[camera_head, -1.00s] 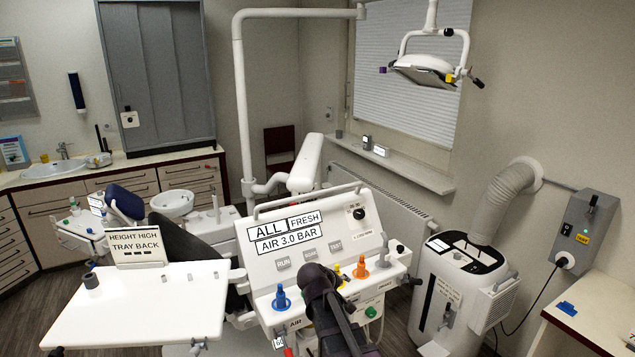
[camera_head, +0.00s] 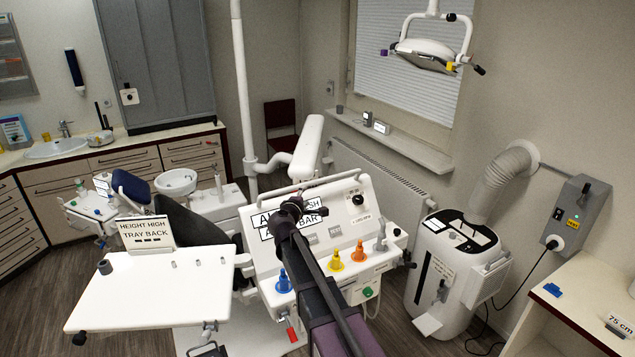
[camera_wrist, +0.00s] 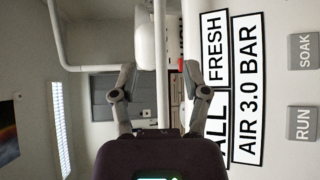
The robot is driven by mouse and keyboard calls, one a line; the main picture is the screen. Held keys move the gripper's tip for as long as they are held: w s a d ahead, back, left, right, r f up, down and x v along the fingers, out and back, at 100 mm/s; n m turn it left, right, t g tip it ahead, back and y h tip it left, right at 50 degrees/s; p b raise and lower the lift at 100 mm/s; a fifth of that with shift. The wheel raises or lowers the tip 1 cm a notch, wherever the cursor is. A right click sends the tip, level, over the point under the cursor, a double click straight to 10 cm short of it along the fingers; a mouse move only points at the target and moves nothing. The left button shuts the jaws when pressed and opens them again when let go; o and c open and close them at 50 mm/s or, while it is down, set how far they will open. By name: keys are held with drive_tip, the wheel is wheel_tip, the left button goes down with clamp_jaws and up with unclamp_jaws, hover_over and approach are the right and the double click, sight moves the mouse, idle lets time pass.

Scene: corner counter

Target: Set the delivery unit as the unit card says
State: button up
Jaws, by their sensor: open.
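The white delivery unit (camera_head: 345,210) stands in the middle of the head view with a sloped panel. Its card (camera_head: 312,219) is partly hidden by my gripper; in the wrist view the card (camera_wrist: 246,95) reads "ALL FRESH" and "AIR 3.0 BAR". Blue (camera_head: 283,281), yellow (camera_head: 336,261) and orange (camera_head: 359,251) knobs line its front ledge. A black dial (camera_head: 358,200) is at the panel's upper right. Grey RUN (camera_wrist: 303,124) and SOAK (camera_wrist: 304,51) plates show in the wrist view. My gripper (camera_head: 290,208) is open and empty in front of the panel.
A white tray table (camera_head: 150,290) on the left bears a card (camera_head: 146,233) reading "HEIGHT HIGH TRAY BACK". A white suction unit (camera_head: 450,270) with a hose stands right. A counter (camera_head: 570,310) is at the right edge. A lamp (camera_head: 425,52) hangs above.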

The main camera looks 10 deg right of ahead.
sight(316, 183)
drive_tip(key=shift+w, duration=0.1)
drive_tip(key=b+x, duration=0.2)
drive_tip(key=x, duration=1.1)
drive_tip(key=shift+w+d+f, duration=0.1)
drive_tip(key=shift+w+d, duration=0.1)
drive_tip(key=shift+d, duration=0.05)
clamp_jaws()
